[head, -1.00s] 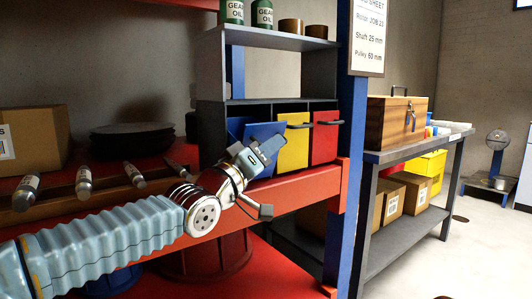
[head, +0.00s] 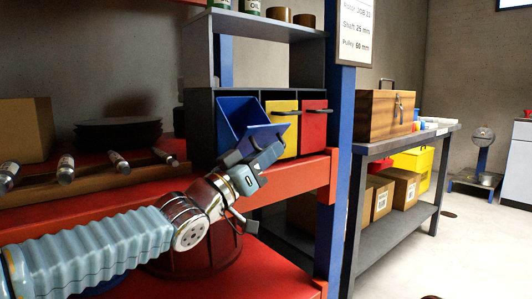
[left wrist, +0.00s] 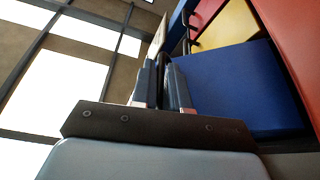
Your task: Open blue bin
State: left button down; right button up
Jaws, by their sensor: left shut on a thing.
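The blue bin (head: 240,117) sits at the left of a row of three in a dark rack. It is tilted forward, its top open and its front leaning out past the yellow bin. My left gripper (head: 266,158) is at the upper front of the blue bin, shut on its handle, which is mostly hidden by the fingers. In the left wrist view the blue front panel (left wrist: 235,85) fills the area right of my gripper fingers (left wrist: 166,88). My right gripper is not in view.
The yellow bin (head: 284,122) and red bin (head: 313,128) are closed beside it, with dark handles sticking out. A red shelf edge (head: 300,172) and a blue post (head: 341,150) stand close to the right. Dark-ended cylinders lie on the left.

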pick_arm(q)
jog(key=shift+f, duration=0.15)
dwell(0.4)
jog(key=c, duration=1.2)
grip_release()
jog(key=v, duration=1.3)
jog(key=shift+s+a+f, duration=0.15)
jog(key=shift+s+a, duration=0.1)
jog(key=shift+a, duration=0.05)
